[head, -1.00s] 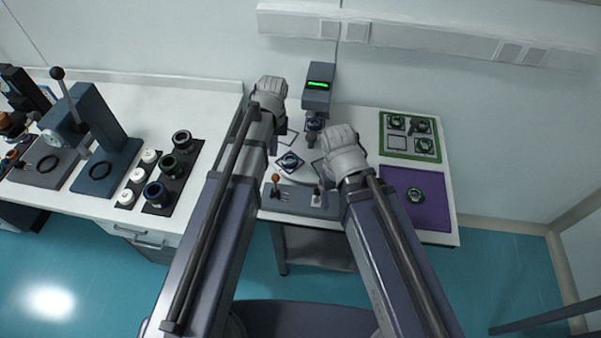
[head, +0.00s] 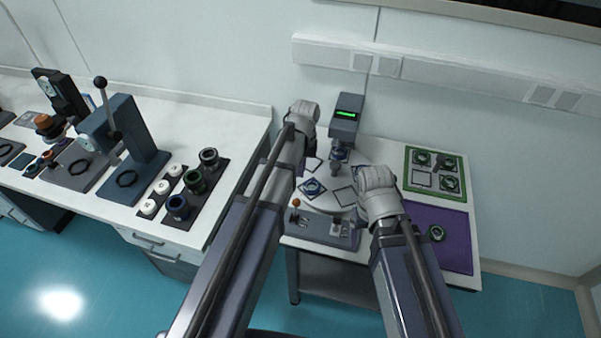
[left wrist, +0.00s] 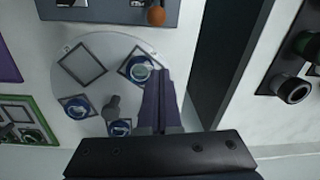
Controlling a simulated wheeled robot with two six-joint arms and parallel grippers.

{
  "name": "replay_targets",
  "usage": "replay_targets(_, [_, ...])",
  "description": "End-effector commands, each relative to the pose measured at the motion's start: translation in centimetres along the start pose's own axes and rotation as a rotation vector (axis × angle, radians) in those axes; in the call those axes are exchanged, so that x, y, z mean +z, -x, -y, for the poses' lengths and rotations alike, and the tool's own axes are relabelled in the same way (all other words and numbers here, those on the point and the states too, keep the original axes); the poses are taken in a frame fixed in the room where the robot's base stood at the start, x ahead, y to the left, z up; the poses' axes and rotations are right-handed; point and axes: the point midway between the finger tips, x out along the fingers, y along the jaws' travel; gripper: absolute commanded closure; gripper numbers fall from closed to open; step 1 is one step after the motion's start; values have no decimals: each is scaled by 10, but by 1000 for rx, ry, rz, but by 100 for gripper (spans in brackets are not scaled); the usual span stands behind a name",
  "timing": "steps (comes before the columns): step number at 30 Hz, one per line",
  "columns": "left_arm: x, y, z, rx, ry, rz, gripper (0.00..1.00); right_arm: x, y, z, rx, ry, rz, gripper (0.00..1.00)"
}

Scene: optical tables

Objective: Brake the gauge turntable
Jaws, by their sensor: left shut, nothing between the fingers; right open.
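The pale round turntable (head: 328,178) stands under the dark gauge (head: 345,118) with its green display. Square outlines and blue-ringed parts lie on the disc, which also shows in the left wrist view (left wrist: 104,82). In front is a grey control block (head: 322,231) with an orange-knobbed lever (head: 295,203); that knob is at the top of the left wrist view (left wrist: 157,15). My left gripper (head: 311,163) is shut and empty, over the left edge of the disc; its purple fingers (left wrist: 160,98) overlap the disc there. My right gripper (head: 356,216) is open, by the block's right end; its fingertips are partly hidden.
A green-framed tray (head: 409,174) with several round parts and a purple mat (head: 463,258) with one part lie on the right. On the left bench (head: 235,125) are a lever press (head: 132,150) and a dark rack of ringed parts (head: 222,171). A gap separates the two tables.

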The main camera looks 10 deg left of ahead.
Motion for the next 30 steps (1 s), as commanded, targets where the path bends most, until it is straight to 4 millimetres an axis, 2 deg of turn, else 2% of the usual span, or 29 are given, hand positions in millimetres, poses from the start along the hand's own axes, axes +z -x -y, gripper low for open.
replay_targets(1, [0, -12, 0, 0, 0, 0, 100, -1, -12, 1, 0, 0, 0, 21])
replay_targets(17, [0, -85, 0, 0, 1, 0, 100, -5, -84, 8, 0, -2, 0, 21])
replay_targets(18, [2, -87, 0, 0, 0, 0, 100, -5, -86, 8, 0, -2, 0, 21])
replay_targets(19, [13, -74, 1, 0, 0, 0, 100, -4, -74, 7, 0, -2, 0, 21])
replay_targets(20, [19, -71, 1, 0, -1, 0, 100, -4, -70, 7, 0, -2, 0, 21])
replay_targets(24, [35, -66, 0, 0, -1, 0, 100, -4, -66, 6, 0, -2, 0, 21])
replay_targets(30, [38, -66, 0, 0, 0, 0, 100, -4, -66, 6, 0, -2, 0, 21])
